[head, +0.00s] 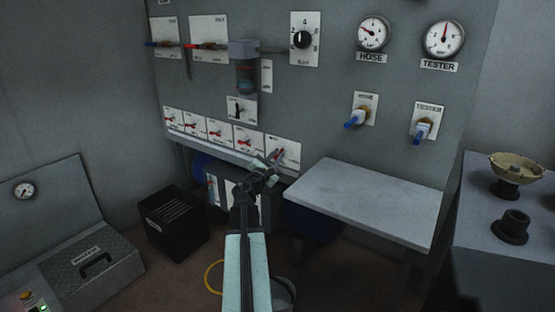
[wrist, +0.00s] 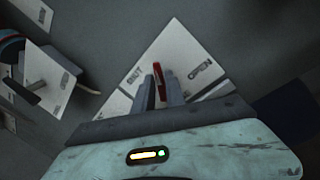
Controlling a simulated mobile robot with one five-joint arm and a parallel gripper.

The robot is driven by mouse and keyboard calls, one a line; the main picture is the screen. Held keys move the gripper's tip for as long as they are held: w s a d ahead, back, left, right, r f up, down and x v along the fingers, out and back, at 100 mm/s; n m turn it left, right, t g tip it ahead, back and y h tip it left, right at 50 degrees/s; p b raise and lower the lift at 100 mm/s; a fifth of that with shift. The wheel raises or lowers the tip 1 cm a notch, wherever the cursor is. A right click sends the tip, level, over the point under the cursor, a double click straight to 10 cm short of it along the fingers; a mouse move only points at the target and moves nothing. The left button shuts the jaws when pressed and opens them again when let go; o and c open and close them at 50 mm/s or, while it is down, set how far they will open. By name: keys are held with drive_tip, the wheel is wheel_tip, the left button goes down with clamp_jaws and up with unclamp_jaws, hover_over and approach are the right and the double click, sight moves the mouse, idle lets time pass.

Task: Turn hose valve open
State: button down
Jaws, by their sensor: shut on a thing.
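My gripper (head: 271,164) is at the rightmost white plate (head: 291,149) of the low row on the panel. In the wrist view my gripper's two fingers (wrist: 160,88) are shut on a red valve handle (wrist: 162,72), with one finger on each side of it. The handle stands on a white plate (wrist: 180,45) marked SHUT on the left and OPEN on the right, and it points between the two words. The gripper hides the handle's lower part. A plate marked HOSE (head: 365,107) with a blue handle sits higher on the panel.
A grey shelf (head: 375,203) juts out just right of my gripper. More red-handled plates (head: 195,126) line up to the left. A black crate (head: 173,222) stands on the floor at left. A TESTER plate with a blue handle (head: 422,131) is at the right.

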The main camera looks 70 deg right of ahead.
drive_tip(key=m+g+b, duration=0.1)
drive_tip(key=m, duration=0.3)
drive_tip(key=m+g, duration=0.1)
drive_tip(key=m, duration=0.3)
drive_tip(key=f+m+g+b, duration=0.1)
drive_tip(key=m, duration=0.3)
drive_tip(key=shift+s+m+g+b, duration=0.25)
drive_tip(key=shift+m+g+b, duration=0.05)
drive_tip(key=shift+b, duration=0.05)
drive_tip(key=shift+m, duration=0.4)
drive_tip(key=c, duration=1.4)
unclamp_jaws()
drive_tip(key=shift+s, duration=0.1)
